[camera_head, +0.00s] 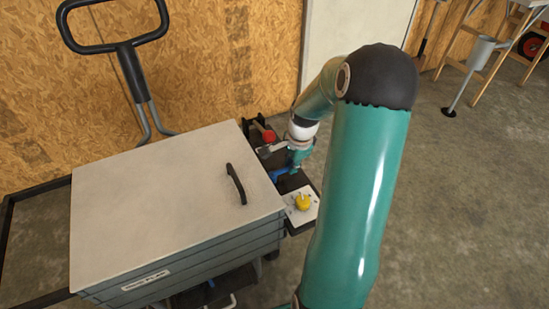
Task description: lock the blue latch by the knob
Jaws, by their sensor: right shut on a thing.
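The blue latch (279,174) shows as a small blue part on the dark panel at the right side of the grey cabinet. My right gripper (293,170) is at the latch, at the end of my teal arm that comes in from the lower right. It is shut on a part of the latch, seemingly its knob. The knob itself is hidden by the gripper, and the latch's exact position is too small to tell. My left gripper is not in view.
Beside the latch are a yellow knob (303,202) on a white plate and a red knob (268,136) behind. The grey cabinet (170,200) has a black handle (236,184) on its top. A black push handle (113,45) rises behind. Open concrete floor lies right.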

